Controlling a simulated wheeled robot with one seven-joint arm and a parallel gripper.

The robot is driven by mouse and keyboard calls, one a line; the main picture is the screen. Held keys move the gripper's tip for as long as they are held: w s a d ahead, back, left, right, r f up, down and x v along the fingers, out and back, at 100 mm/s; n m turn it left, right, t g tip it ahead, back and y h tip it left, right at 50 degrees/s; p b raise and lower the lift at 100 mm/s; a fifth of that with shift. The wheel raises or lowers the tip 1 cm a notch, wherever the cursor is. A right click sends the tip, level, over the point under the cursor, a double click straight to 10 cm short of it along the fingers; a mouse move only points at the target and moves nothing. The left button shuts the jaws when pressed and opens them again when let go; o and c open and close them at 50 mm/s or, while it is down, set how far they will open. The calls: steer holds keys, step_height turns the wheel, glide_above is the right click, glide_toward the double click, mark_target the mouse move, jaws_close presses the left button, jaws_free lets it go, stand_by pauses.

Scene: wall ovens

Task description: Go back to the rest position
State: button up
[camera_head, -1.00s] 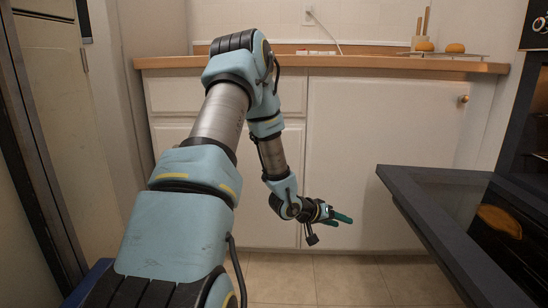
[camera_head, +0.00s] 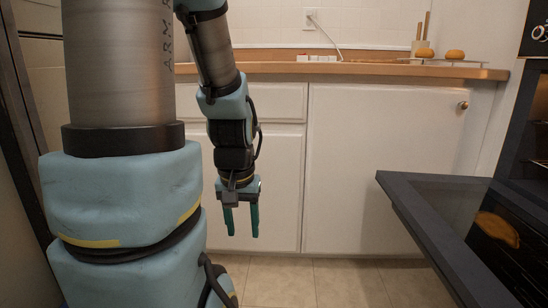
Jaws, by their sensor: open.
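My gripper (camera_head: 242,222) hangs in front of the white cabinet doors, left of the picture's middle. Its two green fingers point down and stand apart, with nothing between them. My arm is raised, with its upper links at the left and its forearm coming down from the top edge. The gripper is well to the left of the open oven door and touches nothing that I can see.
A dark oven door (camera_head: 437,228) stands open at the right, with a brown food item (camera_head: 497,229) near it. Behind is a wooden counter (camera_head: 370,69) with two orange-brown round items on a tray (camera_head: 443,62). The floor (camera_head: 345,282) between arm and door is clear.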

step_height(320, 180, up, 36)
steer(key=p, duration=3.4)
steer(key=shift+d+f, duration=0.1)
